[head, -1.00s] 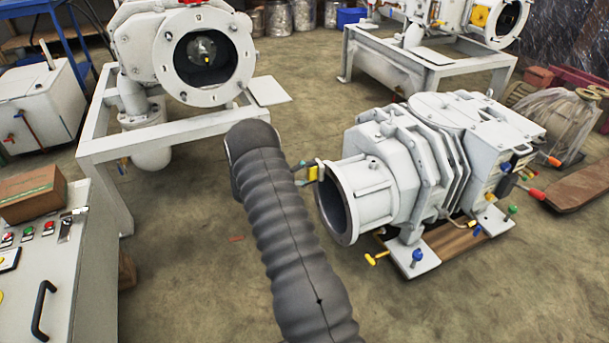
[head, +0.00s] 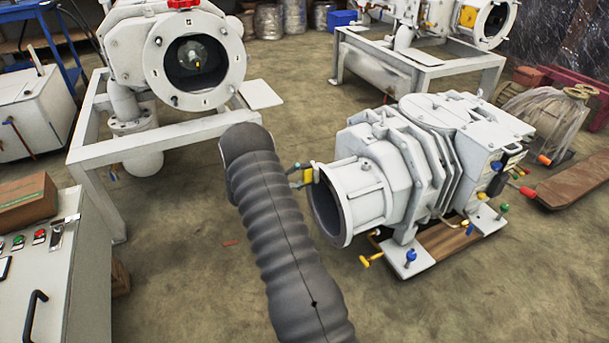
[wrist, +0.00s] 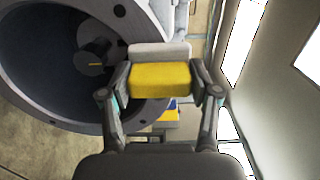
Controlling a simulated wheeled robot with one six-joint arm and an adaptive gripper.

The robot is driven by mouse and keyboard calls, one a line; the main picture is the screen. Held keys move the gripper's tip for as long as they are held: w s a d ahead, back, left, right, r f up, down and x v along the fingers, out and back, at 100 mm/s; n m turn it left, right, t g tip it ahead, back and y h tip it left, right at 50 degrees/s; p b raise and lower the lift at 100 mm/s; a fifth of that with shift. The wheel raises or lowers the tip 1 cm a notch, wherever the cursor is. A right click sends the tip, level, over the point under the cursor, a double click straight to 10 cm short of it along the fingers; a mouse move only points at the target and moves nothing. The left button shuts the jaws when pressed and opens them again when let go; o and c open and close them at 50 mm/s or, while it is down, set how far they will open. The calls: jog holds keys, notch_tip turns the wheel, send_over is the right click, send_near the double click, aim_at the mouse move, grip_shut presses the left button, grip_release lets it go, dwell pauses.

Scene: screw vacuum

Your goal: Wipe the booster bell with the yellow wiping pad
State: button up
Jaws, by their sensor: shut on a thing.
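The booster bell (head: 350,203) is the wide white flanged mouth on the left end of the pale machine at right in the head view. In the wrist view the bell's rim (wrist: 88,122) curves around a dark hollow at upper left, with a round grey hub inside. My gripper (wrist: 160,82) is shut on the yellow wiping pad (wrist: 160,78), which has a pale grey block behind it. In the head view the pad (head: 307,175) is a small yellow patch beside the upper left of the bell's rim. I cannot tell whether it touches the rim. My ribbed grey arm hides part of the floor.
A white frame (head: 105,205) with another flanged machine (head: 195,68) stands at upper left. A control cabinet (head: 85,285) with a cardboard box (head: 25,200) is at lower left. A wooden pallet (head: 445,240) lies under the booster. Open floor (head: 480,300) shows at lower right.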

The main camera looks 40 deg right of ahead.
aim_at(327, 179)
jog(key=shift+s+d, duration=0.15)
jog(key=shift+d, duration=0.5)
jog(key=shift+s+a+r+p, duration=0.15)
jog(key=shift+s+a+p, duration=0.15)
jog(key=shift+s+p, duration=0.5)
jog(key=shift+s+a, duration=0.2)
jog(key=shift+s, duration=0.45)
jog(key=shift+s+a+p, duration=0.15)
jog(key=shift+s+p, duration=0.8)
jog(key=shift+s, duration=0.25)
jog(key=shift+s+a, duration=0.25)
jog(key=shift+s, duration=0.65)
jog(key=shift+s+a, duration=0.25)
jog(key=shift+s, duration=0.6)
jog(key=shift+w, duration=0.15)
jog(key=shift+w+d+b, duration=0.25)
jog(key=shift+w+d, duration=0.15)
jog(key=shift+w, duration=1.05)
jog(key=shift+w+d+b, duration=0.2)
jog(key=shift+w+d, duration=0.15)
jog(key=shift+w, duration=1.05)
jog(key=shift+w+d+b, duration=0.25)
jog(key=shift+w+d, duration=0.15)
jog(key=shift+w, duration=1.05)
